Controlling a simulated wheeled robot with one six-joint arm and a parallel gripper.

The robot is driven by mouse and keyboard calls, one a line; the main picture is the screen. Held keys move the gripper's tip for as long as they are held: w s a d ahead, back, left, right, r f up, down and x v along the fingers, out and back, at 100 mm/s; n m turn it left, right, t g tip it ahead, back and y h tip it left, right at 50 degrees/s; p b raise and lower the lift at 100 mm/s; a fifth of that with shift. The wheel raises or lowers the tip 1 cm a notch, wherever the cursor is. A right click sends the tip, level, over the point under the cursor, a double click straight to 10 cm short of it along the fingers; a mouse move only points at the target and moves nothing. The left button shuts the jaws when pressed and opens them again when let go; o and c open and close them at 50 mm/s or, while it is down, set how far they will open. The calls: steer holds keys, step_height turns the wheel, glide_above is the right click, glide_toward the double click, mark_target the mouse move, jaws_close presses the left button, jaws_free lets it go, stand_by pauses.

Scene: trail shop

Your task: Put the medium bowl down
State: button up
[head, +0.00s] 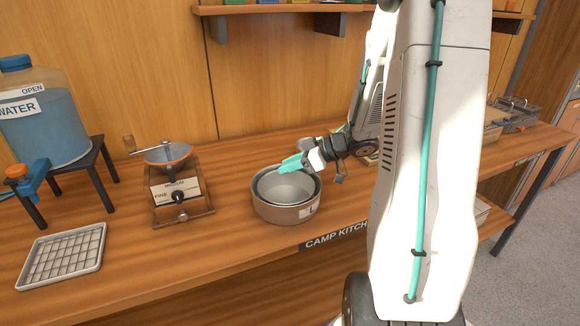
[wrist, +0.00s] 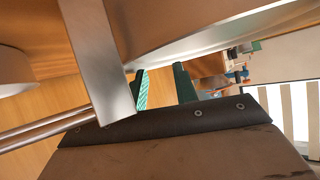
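The medium bowl (head: 288,189), plain grey inside, sits nested in a larger brownish bowl (head: 285,212) marked L on the counter in the head view. It looks roughly level, its rim slightly above the outer one; its base is hidden. My gripper (head: 291,163) reaches in from the right, its teal fingertips at the far rim of the bowls. In the wrist view, the two teal fingers of my gripper (wrist: 160,87) stand apart with a gap between them, so it looks open. A pale curved bowl wall (wrist: 190,35) passes close beyond the tips; I cannot tell whether they touch it.
A grinder (head: 180,190) with a bowl-shaped hopper stands left of the bowls. Further left are a wire rack tray (head: 62,258) and a water jug (head: 45,120) on a black stand (head: 95,160). A shelf (head: 290,10) is above.

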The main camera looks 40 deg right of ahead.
steer(key=v, duration=1.2)
steer(key=w+a+r+m+t+h, duration=0.2)
steer(key=w+r+m+h, duration=0.4)
steer(key=r+h, duration=0.7)
steer(key=s+a+f+g+y, duration=0.1)
steer(key=s+a+f+g, duration=0.1)
steer(key=s+a, duration=0.6)
steer(key=s+a+f+g+y, duration=0.2)
steer(key=s+a+g, duration=0.2)
steer(key=s+a, duration=0.3)
steer(key=s+a+f+m+g+y, duration=0.1)
steer(key=s+a+g, duration=0.3)
steer(key=s+a, duration=0.4)
steer(key=shift+s+a+f+y, duration=0.35)
steer(key=shift+s+f+y, duration=0.05)
steer(key=shift+f+y, duration=0.1)
steer(key=shift+d, duration=0.1)
